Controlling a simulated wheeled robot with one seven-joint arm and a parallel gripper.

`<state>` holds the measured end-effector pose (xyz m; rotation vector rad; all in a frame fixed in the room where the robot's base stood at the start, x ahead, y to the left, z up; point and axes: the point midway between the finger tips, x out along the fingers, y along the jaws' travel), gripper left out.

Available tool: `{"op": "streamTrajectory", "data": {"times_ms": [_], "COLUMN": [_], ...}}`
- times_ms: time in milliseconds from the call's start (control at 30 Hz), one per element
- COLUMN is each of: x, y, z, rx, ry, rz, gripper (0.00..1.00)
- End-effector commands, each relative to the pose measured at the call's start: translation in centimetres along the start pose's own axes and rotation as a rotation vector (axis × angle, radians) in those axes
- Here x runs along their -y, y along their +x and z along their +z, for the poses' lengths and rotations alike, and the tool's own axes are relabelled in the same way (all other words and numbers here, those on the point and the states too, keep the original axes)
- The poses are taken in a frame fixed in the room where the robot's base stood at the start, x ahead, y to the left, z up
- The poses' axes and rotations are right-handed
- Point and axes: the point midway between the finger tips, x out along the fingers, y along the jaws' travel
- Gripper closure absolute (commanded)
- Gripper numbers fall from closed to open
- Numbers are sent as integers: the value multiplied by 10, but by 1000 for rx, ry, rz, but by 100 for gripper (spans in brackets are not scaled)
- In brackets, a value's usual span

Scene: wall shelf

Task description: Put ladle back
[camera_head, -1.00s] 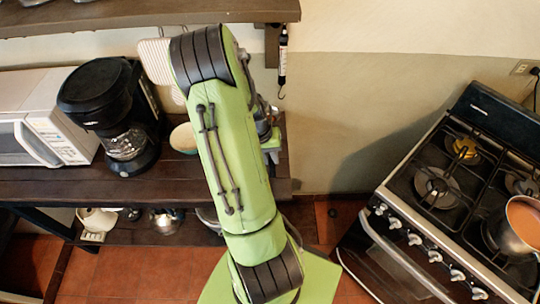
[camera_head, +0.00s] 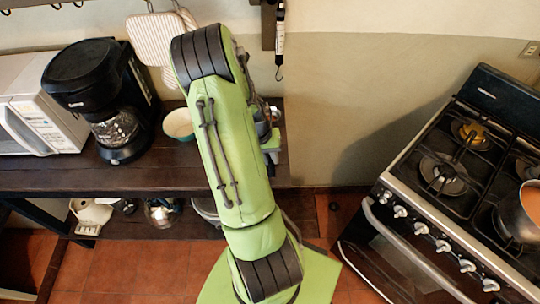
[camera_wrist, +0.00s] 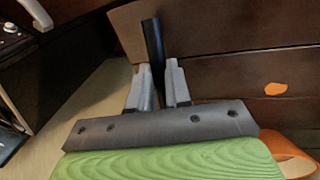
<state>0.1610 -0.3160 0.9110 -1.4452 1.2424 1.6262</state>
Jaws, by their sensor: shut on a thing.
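My gripper (camera_wrist: 158,88) is shut on a dark, straight handle (camera_wrist: 153,45) in the wrist view, which stands up between its two grey fingers. I take this to be the ladle's handle; its bowl cannot be made out. In the head view my green arm covers the gripper and whatever it holds. A rail with small hooks (camera_head: 57,5) shows at the top left of the head view.
A wooden counter (camera_head: 60,178) holds a microwave (camera_head: 40,115), a black coffee maker (camera_head: 95,95) and a bowl (camera_head: 180,123). Quilted mitts (camera_head: 155,38) hang behind. A stove (camera_head: 450,180) with a pot (camera_head: 520,215) stands right. Open floor lies between.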

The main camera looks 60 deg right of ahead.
Motion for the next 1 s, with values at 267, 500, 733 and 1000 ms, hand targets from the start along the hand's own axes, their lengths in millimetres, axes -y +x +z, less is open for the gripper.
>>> {"op": "streamTrajectory", "data": {"times_ms": [267,500,733,1000], "x": [0,1,1,1], "y": [1,3,6,5], "z": [0,0,0,0], "rx": [-1,-1,-1,-1], "ry": [0,0,0,0], "rz": [0,0,0,0], "gripper": [100,100,100,52]}}
